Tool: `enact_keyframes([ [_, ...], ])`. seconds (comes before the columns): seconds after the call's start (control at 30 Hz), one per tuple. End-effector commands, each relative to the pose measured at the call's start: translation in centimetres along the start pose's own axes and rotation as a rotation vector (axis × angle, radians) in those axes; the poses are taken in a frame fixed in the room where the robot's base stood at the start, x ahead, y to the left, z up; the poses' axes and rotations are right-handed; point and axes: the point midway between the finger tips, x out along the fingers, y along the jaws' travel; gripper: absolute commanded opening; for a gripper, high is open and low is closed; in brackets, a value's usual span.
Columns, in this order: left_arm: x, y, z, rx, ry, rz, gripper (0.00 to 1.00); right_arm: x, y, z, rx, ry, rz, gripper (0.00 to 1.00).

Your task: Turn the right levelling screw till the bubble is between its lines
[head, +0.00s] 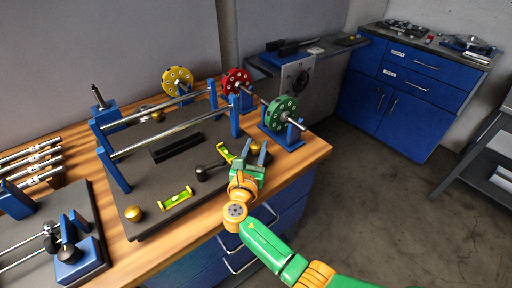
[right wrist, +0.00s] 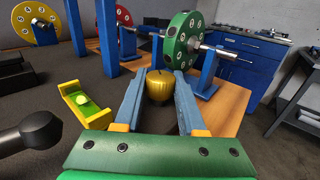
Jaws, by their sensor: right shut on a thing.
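The right levelling screw (right wrist: 158,86) is a gold, ridged knob at the right front corner of the dark base plate (head: 150,212). My right gripper (right wrist: 158,92) is shut on it, one blue-grey finger on each side; in the head view the gripper (head: 256,153) covers part of the knob. A yellow-framed level with a green vial (right wrist: 83,101) lies just left of the gripper. Its pale bubble shows, but the lines are too small to place it against. This level also shows in the head view (head: 226,152). My left gripper is not in view.
A second level (head: 177,197) and another gold knob (head: 133,213) are at the plate's front left. A black-knobbed lever (head: 202,174) lies left of my gripper. A green disc (head: 281,115) on blue stands is close behind it. Blue posts carry two rails.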

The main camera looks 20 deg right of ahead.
Motion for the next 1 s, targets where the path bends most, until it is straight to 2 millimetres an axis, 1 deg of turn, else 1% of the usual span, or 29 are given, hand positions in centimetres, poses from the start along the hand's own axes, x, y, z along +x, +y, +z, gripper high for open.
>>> enact_keyframes([
  [0.03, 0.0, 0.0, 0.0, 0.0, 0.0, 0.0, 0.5, -0.1, 0.0, -0.3, 0.0, 0.007, 0.0, 0.0],
  [0.07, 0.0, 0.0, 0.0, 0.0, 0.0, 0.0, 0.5, -0.1, 0.0, -0.3, 0.0, 0.007, 0.0, 0.42],
  [0.1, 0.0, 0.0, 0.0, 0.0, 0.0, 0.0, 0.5, -0.1, 0.0, -0.3, 0.0, 0.006, 0.0, 0.53],
  [0.17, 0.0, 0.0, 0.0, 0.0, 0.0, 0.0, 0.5, -0.1, 0.0, -0.2, 0.0, 0.005, 0.0, 0.69],
  [0.47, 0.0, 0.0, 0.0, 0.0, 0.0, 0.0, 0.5, -0.2, 0.0, -0.1, 0.0, 0.003, 0.001, 0.69],
  [0.57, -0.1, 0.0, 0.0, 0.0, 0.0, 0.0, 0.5, -1.7, 0.1, -0.2, 0.002, 0.005, 0.003, 0.69],
  [0.7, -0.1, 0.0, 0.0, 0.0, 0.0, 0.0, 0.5, -4.8, 0.0, -0.3, 0.002, 0.007, 0.002, 0.69],
  [0.8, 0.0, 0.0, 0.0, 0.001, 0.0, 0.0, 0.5, -6.4, 0.0, -0.3, 0.001, 0.006, 0.001, 0.69],
  [0.9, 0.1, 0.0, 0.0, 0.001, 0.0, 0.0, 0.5, -7.1, 0.0, -0.2, 0.001, 0.004, 0.001, 0.69],
  [1.0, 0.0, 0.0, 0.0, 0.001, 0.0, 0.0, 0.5, -7.2, 0.0, -0.1, 0.0, 0.003, 0.001, 0.69],
])
